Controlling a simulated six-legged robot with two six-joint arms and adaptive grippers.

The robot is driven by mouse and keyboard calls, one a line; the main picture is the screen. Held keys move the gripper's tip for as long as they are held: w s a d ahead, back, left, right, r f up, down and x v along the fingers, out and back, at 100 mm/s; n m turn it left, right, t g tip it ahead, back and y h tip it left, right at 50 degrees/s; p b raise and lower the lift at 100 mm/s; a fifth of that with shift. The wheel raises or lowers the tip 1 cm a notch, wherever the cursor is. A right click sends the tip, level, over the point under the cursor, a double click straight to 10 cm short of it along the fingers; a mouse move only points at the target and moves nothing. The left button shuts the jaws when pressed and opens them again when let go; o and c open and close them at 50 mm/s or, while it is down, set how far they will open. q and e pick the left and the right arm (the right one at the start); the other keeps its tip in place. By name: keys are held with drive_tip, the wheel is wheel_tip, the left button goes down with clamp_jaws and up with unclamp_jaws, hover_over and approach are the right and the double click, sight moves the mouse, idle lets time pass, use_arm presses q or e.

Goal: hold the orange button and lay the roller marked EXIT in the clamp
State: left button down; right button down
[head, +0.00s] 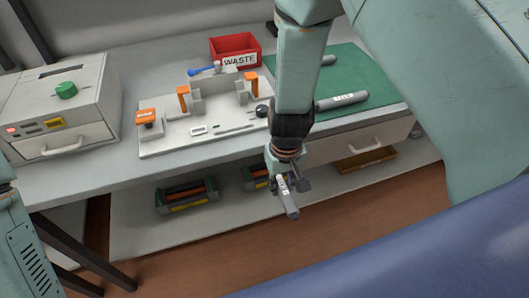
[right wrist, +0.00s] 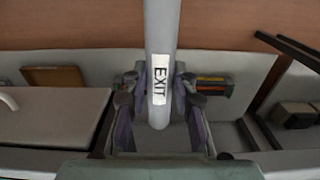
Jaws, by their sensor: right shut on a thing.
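The grey roller marked EXIT (right wrist: 161,40) is in my right gripper (right wrist: 160,130), its white label readable in the right wrist view. In the head view the roller (head: 291,208) hangs below my right gripper (head: 284,180), in front of the bench edge. The orange button (head: 147,116) is on the left end of a pale fixture board (head: 180,144), with nothing on it. The clamp (head: 217,92) stands at the back of the board, with an orange lever on each side, and no roller shows in it. My left arm enters at the lower left; its gripper is out of view.
A green mat (head: 378,92) at the right bears a labelled roller (head: 341,101) and another partly hidden roller (head: 328,60). A red WASTE bin (head: 235,47) stands behind the board. A white machine (head: 62,108) is at the left. Cartridges (head: 187,195) sit on the lower shelf.

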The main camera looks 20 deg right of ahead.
drive_tip(key=shift+s+a+r, duration=0.1)
drive_tip(key=shift+s+r, duration=0.05)
drive_tip(key=shift+s, duration=0.3)
drive_tip(key=shift+s+a+r, duration=0.2)
drive_tip(key=shift+s+r, duration=0.15)
drive_tip(key=shift+s+d+r, duration=0.1)
drive_tip(key=shift+s+r, duration=0.3)
drive_tip(key=shift+r, duration=0.35)
drive_tip(key=shift+t, duration=0.5)
drive_tip(key=r, duration=0.6)
drive_tip(key=shift+a+r, duration=0.2)
drive_tip(key=shift+r, duration=0.05)
drive_tip(key=w+a+r+t+y+p, duration=0.1)
drive_tip(key=w+r+p, duration=0.5)
drive_tip(key=r+p, duration=0.45)
drive_tip(key=w+a+r+n+y+p, duration=0.1)
drive_tip(key=w+a+r+p, duration=0.1)
drive_tip(key=w+r+p, duration=0.5)
drive_tip(key=w+a+r+n+p, duration=0.2)
drive_tip(key=w+a+r, duration=0.15)
drive_tip(key=w, duration=0.85)
drive_tip(key=shift+w+f+t+b, duration=0.3)
drive_tip(key=shift+f+b, duration=0.4)
drive_tip(key=shift+f, duration=0.25)
drive_tip(key=shift+w+f+t+b, duration=0.2)
drive_tip(key=shift+w+f+b, duration=0.1)
drive_tip(key=shift+f+b, duration=0.5)
